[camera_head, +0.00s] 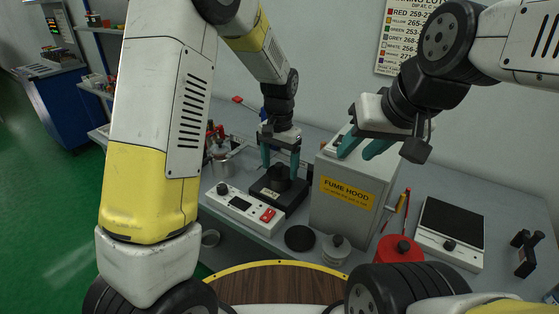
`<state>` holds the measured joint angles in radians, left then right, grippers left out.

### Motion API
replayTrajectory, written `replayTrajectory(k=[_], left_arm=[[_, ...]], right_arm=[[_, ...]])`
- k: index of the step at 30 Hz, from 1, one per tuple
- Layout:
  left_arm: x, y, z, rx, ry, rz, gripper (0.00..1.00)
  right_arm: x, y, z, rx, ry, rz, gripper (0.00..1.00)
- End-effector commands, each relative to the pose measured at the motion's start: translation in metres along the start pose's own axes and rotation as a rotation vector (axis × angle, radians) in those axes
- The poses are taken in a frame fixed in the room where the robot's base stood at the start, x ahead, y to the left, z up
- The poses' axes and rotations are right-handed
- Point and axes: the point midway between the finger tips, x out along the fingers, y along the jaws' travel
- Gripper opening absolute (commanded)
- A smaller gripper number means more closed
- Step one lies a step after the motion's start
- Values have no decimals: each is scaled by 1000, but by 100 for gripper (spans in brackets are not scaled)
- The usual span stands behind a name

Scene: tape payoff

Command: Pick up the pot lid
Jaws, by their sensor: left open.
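My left gripper (280,165) points down with its teal fingers apart, one on each side of a small dark cylindrical piece (280,173). That piece stands on a black square unit (268,190) on the bench; contact with the fingers cannot be told. A flat black disc (299,238) lies on the bench nearer to me. I cannot tell for certain which dark piece is the pot lid. My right gripper (364,150) is over the top of the grey fume hood box, with its teal fingers apart and nothing seen between them.
A white control box (240,208) with a red switch is in front of the black unit. A glass jar (335,250), a red container (398,250) and a black-topped plate (451,226) stand to the right.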

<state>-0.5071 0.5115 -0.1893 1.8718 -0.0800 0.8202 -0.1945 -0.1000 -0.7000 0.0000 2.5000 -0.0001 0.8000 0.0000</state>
Motion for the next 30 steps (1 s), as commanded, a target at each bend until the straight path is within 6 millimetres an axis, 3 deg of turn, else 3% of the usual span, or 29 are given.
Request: replayTrajectory(k=[3,11,20,30], left_arm=[[0,0,0,-1,0,0,76],[-1,0,0,-1,0,0,28],[-8,0,-1,-1,2,0,27],[-73,0,-1,-1,4,0,27]], right_arm=[[0,0,0,0,0,0,36],[0,0,0,0,0,0,36],[0,0,0,0,0,0,36],[0,0,0,0,0,0,36]])
